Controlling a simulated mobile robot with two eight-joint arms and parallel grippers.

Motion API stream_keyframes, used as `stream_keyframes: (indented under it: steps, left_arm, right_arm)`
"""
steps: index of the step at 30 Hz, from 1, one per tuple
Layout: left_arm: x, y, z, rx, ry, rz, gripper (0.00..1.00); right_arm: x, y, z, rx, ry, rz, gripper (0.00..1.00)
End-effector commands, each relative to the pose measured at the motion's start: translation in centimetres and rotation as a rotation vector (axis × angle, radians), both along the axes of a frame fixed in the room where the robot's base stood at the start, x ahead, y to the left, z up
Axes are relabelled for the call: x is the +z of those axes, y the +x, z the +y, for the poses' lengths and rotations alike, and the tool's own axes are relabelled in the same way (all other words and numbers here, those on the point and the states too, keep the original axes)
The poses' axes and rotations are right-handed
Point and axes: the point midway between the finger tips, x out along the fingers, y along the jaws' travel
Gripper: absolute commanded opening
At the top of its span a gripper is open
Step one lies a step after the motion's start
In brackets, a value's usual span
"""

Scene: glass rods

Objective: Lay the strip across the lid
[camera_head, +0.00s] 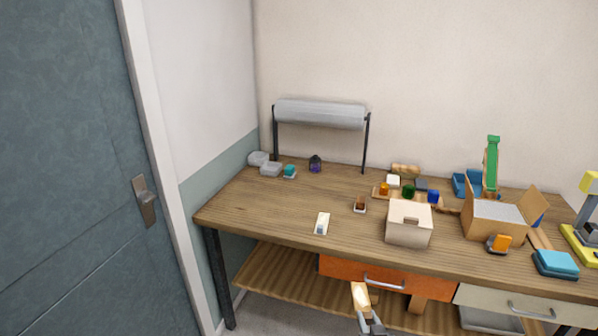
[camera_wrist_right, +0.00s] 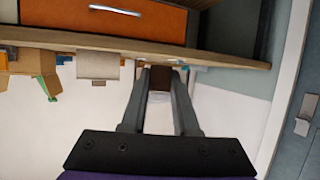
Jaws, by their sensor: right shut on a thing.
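My right gripper (camera_head: 366,309) is at the bottom of the head view, in front of the workbench's front edge. It is shut on a small tan piece (camera_head: 361,296), which may be the strip. In the right wrist view a brown piece (camera_wrist_right: 160,79) shows between the two fingers. A cream box (camera_head: 408,236) stands near the bench's front edge, up and to the right of the gripper. Its closed top, which looks like the lid (camera_head: 398,212), has a small brown patch. The gripper is well apart from the box. My left gripper is not in view.
A white block (camera_head: 321,224) lies left of the box, and a small brown item (camera_head: 360,204) behind it. An open cardboard box (camera_head: 490,220) stands to the right. An orange drawer (camera_head: 350,272) is under the bench top. The bench's left front is clear.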

Motion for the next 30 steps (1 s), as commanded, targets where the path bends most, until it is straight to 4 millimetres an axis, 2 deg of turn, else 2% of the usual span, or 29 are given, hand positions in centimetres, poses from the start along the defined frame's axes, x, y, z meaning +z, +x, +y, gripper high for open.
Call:
stream_keyframes:
  steps: [3, 9, 26, 27, 30]
  left_arm:
    - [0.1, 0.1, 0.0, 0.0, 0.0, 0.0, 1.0]
    - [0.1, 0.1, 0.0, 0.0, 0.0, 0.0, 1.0]
    - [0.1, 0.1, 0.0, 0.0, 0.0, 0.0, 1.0]
    - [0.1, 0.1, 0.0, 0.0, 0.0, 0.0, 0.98]
    - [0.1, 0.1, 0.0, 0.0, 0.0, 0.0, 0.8]
  right_arm:
    - [-1.4, 0.8, 0.0, 0.0, 0.0, 0.0, 0.0]
    - [-2.7, 1.3, 0.0, 0.0, 0.0, 0.0, 0.0]
    - [-2.8, 1.3, 0.0, 0.0, 0.0, 0.0, 0.0]
    - [-2.8, 1.3, 0.0, 0.0, 0.0, 0.0, 0.0]
    - [-2.8, 1.3, 0.0, 0.0, 0.0, 0.0, 0.0]
